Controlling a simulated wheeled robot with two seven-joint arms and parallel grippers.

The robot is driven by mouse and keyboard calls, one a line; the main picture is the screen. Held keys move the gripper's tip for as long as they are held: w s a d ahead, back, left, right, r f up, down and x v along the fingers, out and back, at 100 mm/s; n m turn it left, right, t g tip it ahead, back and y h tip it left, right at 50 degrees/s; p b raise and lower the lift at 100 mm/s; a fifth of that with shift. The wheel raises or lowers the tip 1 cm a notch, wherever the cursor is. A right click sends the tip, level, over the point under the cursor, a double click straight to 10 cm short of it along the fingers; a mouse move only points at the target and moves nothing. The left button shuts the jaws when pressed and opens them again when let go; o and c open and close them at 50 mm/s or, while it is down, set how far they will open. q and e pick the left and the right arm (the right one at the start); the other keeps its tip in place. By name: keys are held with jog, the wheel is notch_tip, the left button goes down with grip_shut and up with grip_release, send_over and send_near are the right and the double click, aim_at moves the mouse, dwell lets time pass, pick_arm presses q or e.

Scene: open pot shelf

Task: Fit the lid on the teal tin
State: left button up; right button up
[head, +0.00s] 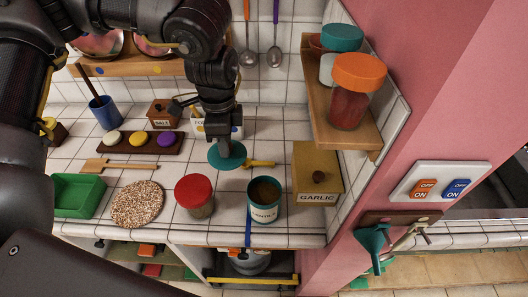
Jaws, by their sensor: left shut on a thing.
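The teal tin (264,214) with a partly readable label stands upright and uncovered near the counter's front edge, with brown contents showing. My left gripper (225,139) is shut on the teal lid (227,158), seen up and to the left of the tin. The lid is apart from the tin and appears to be held above the counter. The arm hides part of the gripper and the fingertips are hard to make out. My right gripper is not in view.
A red-lidded jar (195,194) stands just left of the tin, and the garlic box (318,172) stands to its right. A yellow-handled utensil (259,163) lies behind the tin. A wall shelf (318,105) with lidded jars juts out at right. A cork mat (138,204) lies at left.

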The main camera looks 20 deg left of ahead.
aim_at(243, 159)
pick_arm(q)
jog(key=d+m+p, duration=0.1)
jog(key=m, duration=0.2)
jog(key=d+m+p, duration=0.1)
jog(key=d+m, duration=0.1)
jog(key=m, duration=0.1)
jog(key=d+m+p, duration=0.1)
jog(key=m, duration=0.3)
jog(key=shift+s+d+r, duration=0.15)
jog(key=shift+s+d, duration=0.1)
jog(key=s+d+m+p, duration=0.2)
jog(key=d+m, duration=0.4)
jog(key=m, duration=0.8)
jog(key=shift+s+f+p, duration=0.2)
jog(key=shift+p, duration=0.5)
jog(key=shift+f, duration=0.15)
jog(key=shift+a+f+b, duration=0.1)
jog(key=shift+f+b, duration=1.65)
jog(key=shift+f, duration=0.65)
jog(key=shift+f+b, duration=0.6)
jog(key=shift+f, duration=0.05)
